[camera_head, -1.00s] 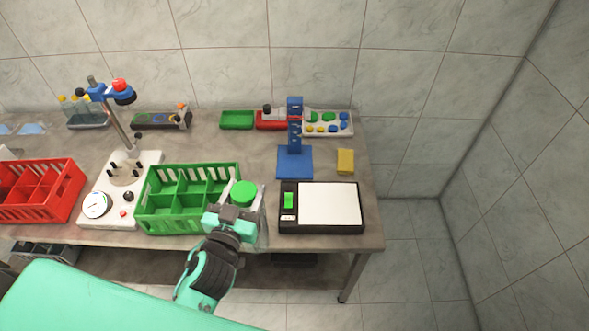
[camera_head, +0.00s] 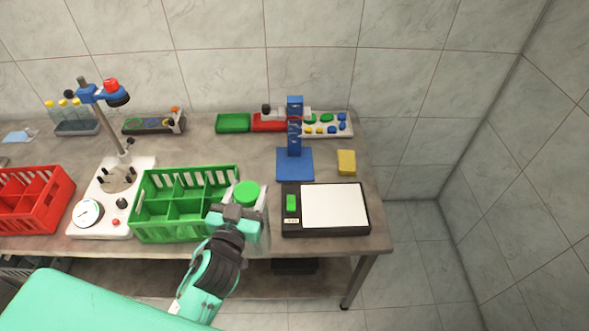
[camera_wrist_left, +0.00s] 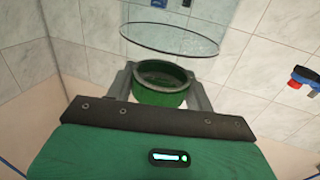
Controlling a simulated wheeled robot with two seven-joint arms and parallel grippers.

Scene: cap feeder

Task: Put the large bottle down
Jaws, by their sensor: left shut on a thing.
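The large bottle has a green cap, which shows in the head view (camera_head: 247,193). My left gripper (camera_head: 246,198) is shut on it, with one finger on each side of the cap. It is at the table's front, between the green crate (camera_head: 150,232) and the scale (camera_head: 333,206). In the wrist view the green cap (camera_wrist_left: 160,97) sits between the fingers, with clear glass (camera_wrist_left: 170,40) beyond it. The gripper hides most of the bottle's body in the head view, and I cannot tell whether its base touches the table. My right gripper is not in view.
A blue stand (camera_head: 295,165) and a yellow block (camera_head: 346,162) are behind the scale. A white device with a post (camera_head: 100,215) and a red crate (camera_head: 30,220) are at the left. Trays with caps (camera_head: 325,124) line the back. Some bare table (camera_head: 262,160) shows behind the bottle.

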